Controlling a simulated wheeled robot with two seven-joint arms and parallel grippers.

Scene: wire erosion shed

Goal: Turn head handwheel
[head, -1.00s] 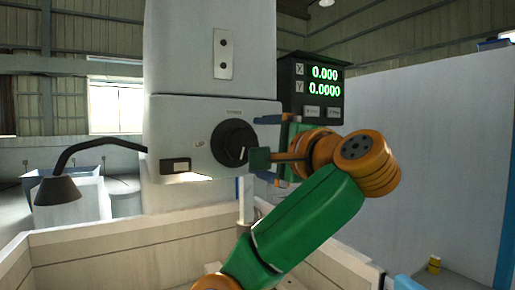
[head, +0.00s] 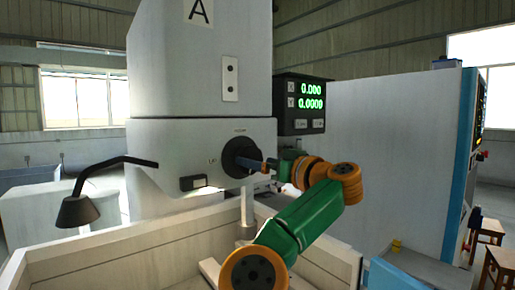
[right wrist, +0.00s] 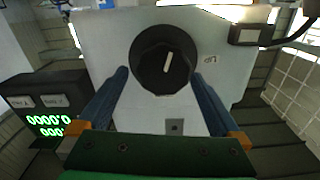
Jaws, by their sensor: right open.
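The head handwheel is a round black knob (head: 237,152) on the front of the white machine head (head: 165,150). In the right wrist view the knob (right wrist: 150,58) shows its face and a white pointer line, slightly tilted. My right gripper (head: 256,164) points at the knob and partly covers it in the head view. In the right wrist view the open blue fingers of this gripper (right wrist: 160,76) stand on either side of the knob's lower part, with nothing held. I cannot tell whether the fingertips touch it or stop just short. My left gripper is in neither view.
A display box (head: 301,104) reading 0.000 and 0.0000 hangs right of the head. A black lamp on a bent arm (head: 78,209) sticks out to the left. A pale tank wall (head: 110,255) lies below. A large grey cabinet (head: 395,150) stands at right.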

